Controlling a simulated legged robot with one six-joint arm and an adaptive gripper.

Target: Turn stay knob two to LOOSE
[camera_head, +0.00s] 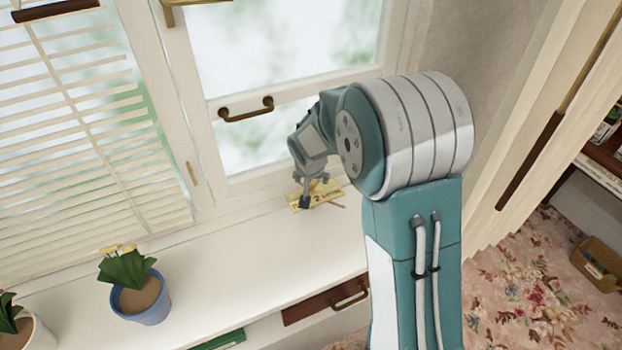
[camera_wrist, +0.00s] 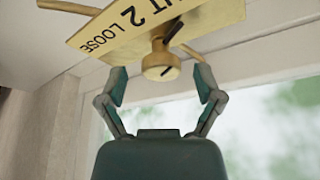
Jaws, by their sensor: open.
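The stay knob two (camera_wrist: 161,62) is a round brass knob with a dark slot line across its face. It stands out from a yellow brass plate (camera_wrist: 215,14) whose readable lettering includes "2" and "LOOSE". My gripper (camera_wrist: 160,84) is open, with one finger on each side of the knob and gaps showing between them. In the head view my gripper (camera_head: 311,192) is at the plate (camera_head: 296,198) on the window's lower frame. There the gripper and arm partly hide the plate, and the knob cannot be made out.
The white sill (camera_head: 235,255) is clear between my gripper and a blue pot (camera_head: 146,303) with a yellow-flowered plant. A brass window handle (camera_head: 246,110) is above and left of my gripper. Slatted blinds (camera_head: 75,130) hang at left, and a curtain (camera_head: 535,115) is at right.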

